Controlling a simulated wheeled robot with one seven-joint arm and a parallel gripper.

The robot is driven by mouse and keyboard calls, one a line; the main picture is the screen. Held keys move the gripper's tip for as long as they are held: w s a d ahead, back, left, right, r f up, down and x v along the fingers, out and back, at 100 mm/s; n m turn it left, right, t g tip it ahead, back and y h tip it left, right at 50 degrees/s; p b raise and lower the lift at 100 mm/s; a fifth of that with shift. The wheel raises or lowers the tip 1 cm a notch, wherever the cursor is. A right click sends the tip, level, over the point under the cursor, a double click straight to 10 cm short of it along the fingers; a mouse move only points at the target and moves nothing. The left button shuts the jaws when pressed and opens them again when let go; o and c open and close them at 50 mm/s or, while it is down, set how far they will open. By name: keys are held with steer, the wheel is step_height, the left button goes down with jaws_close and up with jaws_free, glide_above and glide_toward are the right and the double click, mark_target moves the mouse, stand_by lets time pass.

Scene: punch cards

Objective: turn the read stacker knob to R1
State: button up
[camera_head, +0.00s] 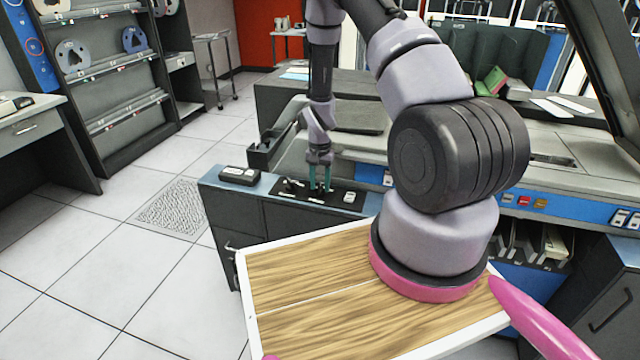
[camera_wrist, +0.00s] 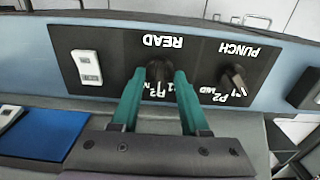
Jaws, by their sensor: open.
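The black panel (camera_wrist: 110,55) carries the words READ and PUNCH, upside down in the wrist view. The dark read knob (camera_wrist: 158,70) sits below the word READ in that view. My gripper (camera_wrist: 160,76) is open, with its teal fingers on either side of the read knob; I cannot tell whether they touch it. The fingers partly cover the knob's position marks, so I cannot tell its setting. In the head view my gripper (camera_head: 320,184) points down at the panel on the low cabinet.
A white switch plate (camera_wrist: 87,67) is on the panel's other side. In the head view a small dark box (camera_head: 239,175) lies on the cabinet's left end.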

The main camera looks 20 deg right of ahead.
jaws_close()
steer(key=shift+n, duration=0.3)
steer(key=n, duration=0.4)
steer(key=shift+n, duration=2)
jaws_free()
